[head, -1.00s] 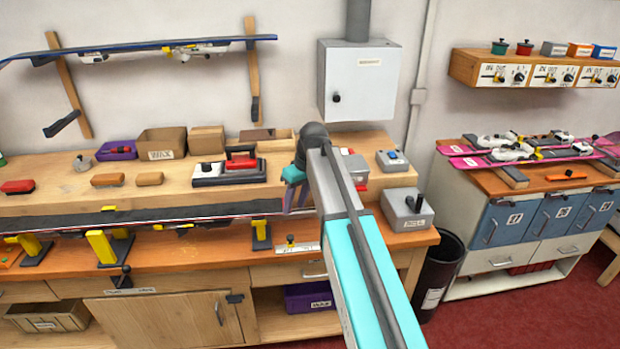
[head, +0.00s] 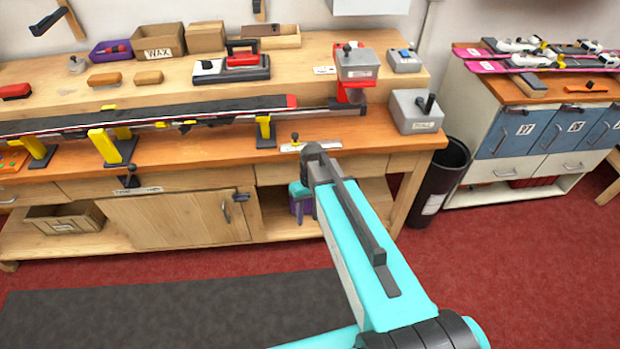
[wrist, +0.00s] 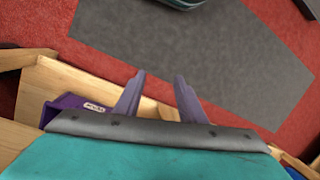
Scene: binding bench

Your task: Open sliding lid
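A pale wooden box (head: 283,42) sits at the back of the bench in the head view. A brown panel (head: 262,31) covers part of its top and looks like a sliding lid; the rest of the top seems uncovered. My gripper (head: 300,205) is low in front of the bench, well below and in front of the box. In the wrist view my gripper (wrist: 159,80) has its two fingers apart with nothing between them. The box does not show in the wrist view.
A purple bin (wrist: 72,103) stands on the lower shelf close to my gripper. A clamped ski (head: 200,108) runs along the bench front. A black waste bin (head: 440,180) stands right of the bench. A grey mat (head: 170,310) lies on the open red floor.

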